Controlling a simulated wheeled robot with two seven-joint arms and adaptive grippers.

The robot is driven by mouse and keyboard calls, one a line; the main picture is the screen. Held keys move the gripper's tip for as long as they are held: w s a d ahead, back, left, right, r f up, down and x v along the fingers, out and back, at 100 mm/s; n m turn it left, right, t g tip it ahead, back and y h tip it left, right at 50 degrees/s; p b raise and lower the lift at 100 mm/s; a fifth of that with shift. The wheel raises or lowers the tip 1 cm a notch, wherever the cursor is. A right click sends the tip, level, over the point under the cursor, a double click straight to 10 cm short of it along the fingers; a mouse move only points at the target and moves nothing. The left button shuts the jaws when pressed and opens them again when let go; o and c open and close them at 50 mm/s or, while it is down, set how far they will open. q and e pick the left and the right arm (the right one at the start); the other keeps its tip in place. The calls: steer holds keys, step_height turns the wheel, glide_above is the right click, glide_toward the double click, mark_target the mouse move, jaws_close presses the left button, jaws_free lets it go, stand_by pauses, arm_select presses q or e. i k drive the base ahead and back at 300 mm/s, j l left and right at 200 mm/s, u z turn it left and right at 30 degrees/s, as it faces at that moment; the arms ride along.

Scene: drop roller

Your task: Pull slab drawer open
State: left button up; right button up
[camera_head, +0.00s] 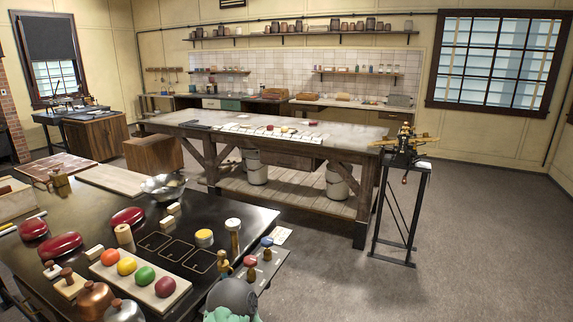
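A wooden workbench (350,136) with a grey top stands in the middle of the room. Under its top is a wooden drawer-like front (292,160), which looks flush with the frame. I cannot tell for certain whether this is the slab drawer. Neither of my grippers can be made out in the view.
A dark table (150,262) fills the near left, with a board of coloured balls (140,279), red domed lids (60,246) and a metal bowl (165,187). A black metal stand (400,215) stands right of the workbench. Floor (480,240) is clear at right.

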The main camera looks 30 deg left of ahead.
mark_target(288, 161)
steer(key=i, duration=0.7)
steer(key=i+l+u, duration=0.1)
steer(key=i, duration=0.55)
steer(key=i+l, duration=0.1)
steer(key=i, duration=0.6)
steer(key=i+u, duration=0.1)
steer(key=i, duration=0.55)
steer(key=i+j+u, duration=0.1)
steer(key=i+j, duration=0.15)
steer(key=i, duration=0.4)
steer(key=i+j+u, duration=0.1)
steer(key=i, duration=0.55)
steer(key=i+j+u, duration=0.1)
steer(key=i+j, duration=0.15)
steer(key=i, duration=0.4)
